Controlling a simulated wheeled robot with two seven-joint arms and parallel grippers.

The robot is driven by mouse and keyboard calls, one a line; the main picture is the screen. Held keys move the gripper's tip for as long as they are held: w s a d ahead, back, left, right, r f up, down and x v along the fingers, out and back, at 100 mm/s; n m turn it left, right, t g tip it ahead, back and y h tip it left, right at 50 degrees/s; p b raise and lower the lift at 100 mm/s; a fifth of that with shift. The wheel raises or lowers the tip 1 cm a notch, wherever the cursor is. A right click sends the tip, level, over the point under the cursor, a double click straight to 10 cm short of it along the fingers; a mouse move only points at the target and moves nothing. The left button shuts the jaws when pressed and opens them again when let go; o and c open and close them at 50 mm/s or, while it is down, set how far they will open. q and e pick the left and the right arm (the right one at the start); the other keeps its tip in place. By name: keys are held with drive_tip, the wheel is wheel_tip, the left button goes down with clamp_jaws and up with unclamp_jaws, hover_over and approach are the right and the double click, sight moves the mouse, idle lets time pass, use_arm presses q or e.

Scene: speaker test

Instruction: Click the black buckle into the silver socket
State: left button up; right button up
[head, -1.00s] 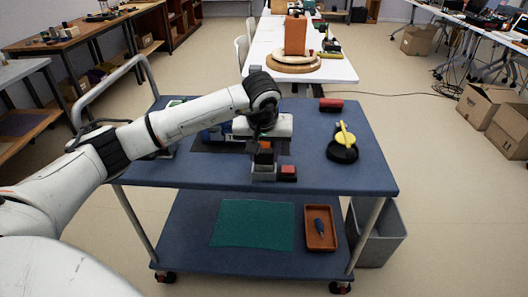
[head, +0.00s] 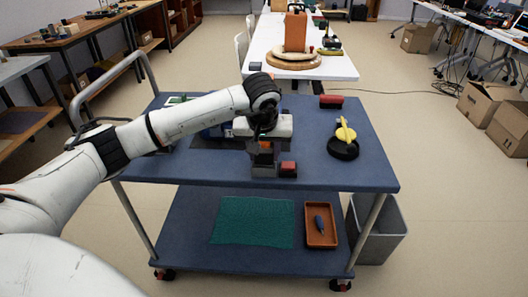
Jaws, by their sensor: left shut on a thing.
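My left gripper (head: 264,147) points down over the blue cart top and is shut on a small dark piece (head: 264,159), which looks like the black buckle. Its outline is hard to make out between the fingers, with a little orange showing around it. Directly below is a grey block (head: 263,171), which looks like the silver socket. A red-topped part (head: 288,168) sits at its right side. The held piece is very close above the grey block; I cannot tell whether they touch. My right gripper is not in view.
On the blue cart top (head: 350,177) stand a black round thing with a yellow part (head: 342,148) and a red block (head: 331,101). The lower shelf holds a green mat (head: 252,222) and an orange tray (head: 309,240). The right front of the top is clear.

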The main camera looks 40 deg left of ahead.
use_arm(q)
drive_tip(key=o, duration=1)
drive_tip(key=shift+o, duration=0.2)
drive_tip(key=shift+r, duration=0.1)
drive_tip(key=shift+r+p, duration=3.05)
drive_tip(key=shift+r, duration=0.95)
drive_tip(key=shift+f, duration=0.15)
